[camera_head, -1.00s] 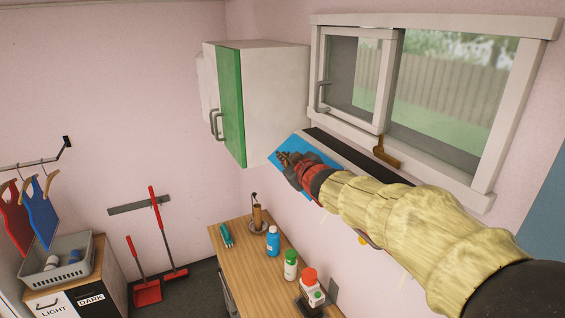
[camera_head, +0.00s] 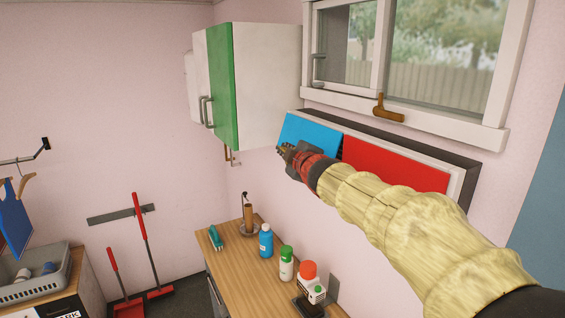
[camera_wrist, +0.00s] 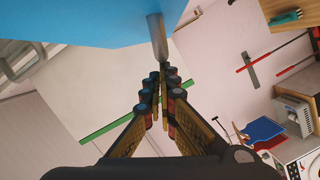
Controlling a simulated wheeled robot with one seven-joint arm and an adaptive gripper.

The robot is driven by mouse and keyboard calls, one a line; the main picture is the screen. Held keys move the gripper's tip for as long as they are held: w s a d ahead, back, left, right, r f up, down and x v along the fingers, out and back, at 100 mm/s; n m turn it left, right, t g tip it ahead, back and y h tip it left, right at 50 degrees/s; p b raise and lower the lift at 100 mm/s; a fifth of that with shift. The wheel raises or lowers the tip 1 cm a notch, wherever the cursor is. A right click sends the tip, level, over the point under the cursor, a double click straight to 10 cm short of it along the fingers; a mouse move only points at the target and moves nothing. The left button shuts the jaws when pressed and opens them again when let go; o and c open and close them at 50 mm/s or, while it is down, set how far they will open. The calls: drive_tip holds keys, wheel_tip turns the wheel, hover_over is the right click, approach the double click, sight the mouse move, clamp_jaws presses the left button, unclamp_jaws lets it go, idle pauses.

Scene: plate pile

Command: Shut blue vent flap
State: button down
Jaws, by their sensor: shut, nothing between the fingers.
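The blue vent flap (camera_head: 310,130) is at the left end of a white-framed vent under the window in the head view. My fingertips (camera_wrist: 164,78) are just below that bar; contact is unclear.
A wall cabinet (camera_head: 265,85) with a green door stands left of the vent. The window (camera_head: 440,60) with its brown handle is above. Below is a wooden counter (camera_head: 235,262) with several bottles. My arm covers the red flap's lower part.

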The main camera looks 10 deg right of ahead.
drive_tip(key=shift+w+d+f+n+t+b, duration=0.2)
drive_tip(key=shift+d+f+n+b, duration=0.4)
drive_tip(key=shift+b, duration=0.5)
drive_tip(key=shift+w+d+f+n+t+b, duration=0.1)
drive_tip(key=shift+w+d+f+n+b, duration=0.25)
drive_tip(key=shift+d+f+b, duration=0.55)
drive_tip(key=shift+a, duration=0.3)
drive_tip(key=shift+s+r, duration=0.1)
